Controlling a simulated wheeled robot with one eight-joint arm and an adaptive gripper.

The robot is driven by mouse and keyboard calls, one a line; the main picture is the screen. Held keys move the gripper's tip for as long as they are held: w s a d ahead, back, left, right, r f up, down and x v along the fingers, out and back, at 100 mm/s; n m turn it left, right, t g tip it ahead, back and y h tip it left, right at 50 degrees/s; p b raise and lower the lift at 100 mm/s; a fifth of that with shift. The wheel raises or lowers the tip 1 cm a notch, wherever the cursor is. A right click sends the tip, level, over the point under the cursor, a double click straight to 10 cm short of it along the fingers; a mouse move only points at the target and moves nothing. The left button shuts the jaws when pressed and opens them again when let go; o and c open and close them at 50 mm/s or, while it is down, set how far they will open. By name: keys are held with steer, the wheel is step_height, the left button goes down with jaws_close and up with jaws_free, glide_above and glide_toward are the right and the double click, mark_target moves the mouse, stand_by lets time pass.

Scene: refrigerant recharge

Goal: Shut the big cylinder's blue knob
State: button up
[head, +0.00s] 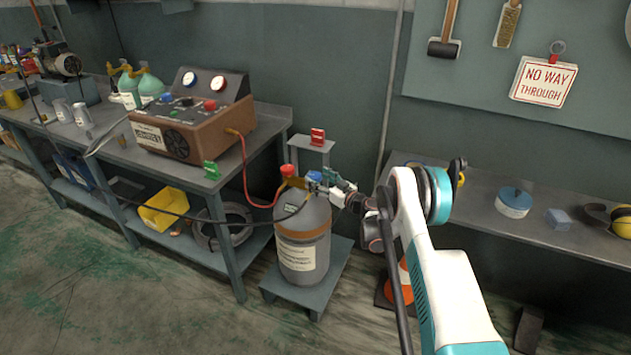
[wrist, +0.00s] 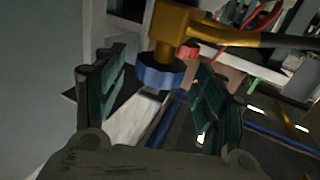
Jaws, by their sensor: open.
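The big grey cylinder (head: 303,245) stands upright on a low stand. Its blue knob (head: 314,176) sits at the right of the brass valve on top, partly hidden by my gripper. In the wrist view the blue knob (wrist: 162,74) hangs from the brass valve body (wrist: 172,28), between my fingers. My gripper (wrist: 160,80) is open, with one green-padded finger on each side of the knob and visible gaps. In the head view my gripper (head: 332,181) reaches the valve from the right. A red knob (head: 287,170) tops the valve's left side.
A red hose (head: 244,170) and a black hose (head: 215,219) run to the valve. The brown recharge machine (head: 195,115) is on the left workbench. A small stand with a red object (head: 318,137) is behind the cylinder. A shelf (head: 480,205) runs along the right.

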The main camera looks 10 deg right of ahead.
steer(key=shift+x, duration=1.2)
steer(key=c, duration=1.1)
